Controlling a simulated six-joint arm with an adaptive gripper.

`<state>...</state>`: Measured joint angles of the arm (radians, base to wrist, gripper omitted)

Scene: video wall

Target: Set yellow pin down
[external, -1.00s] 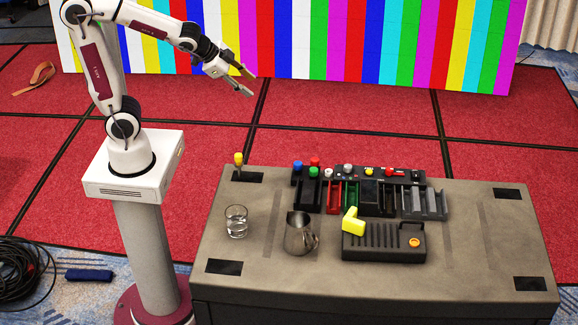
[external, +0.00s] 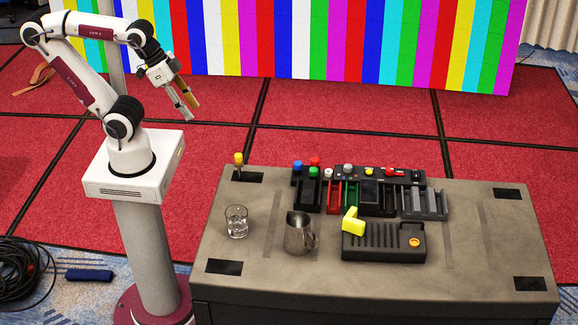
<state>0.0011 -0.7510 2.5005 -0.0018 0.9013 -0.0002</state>
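The yellow pin (external: 238,159) stands upright at the back left corner of the table (external: 480,272), beside a black tape patch. Its yellow head is on top, with a thin shank below. My gripper (external: 190,112) is up in the air to the left of the pin and well above it, clear of the table. Its two fingers point down and to the right, spread apart, with nothing seen between them.
A glass (external: 236,221) and a metal pitcher (external: 298,234) stand at the table's front left. A dark rack (external: 408,177) with colored knobs and several bins sits at the back middle. A yellow block (external: 353,220) rests on a black ribbed box (external: 384,248). The table's right side is clear.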

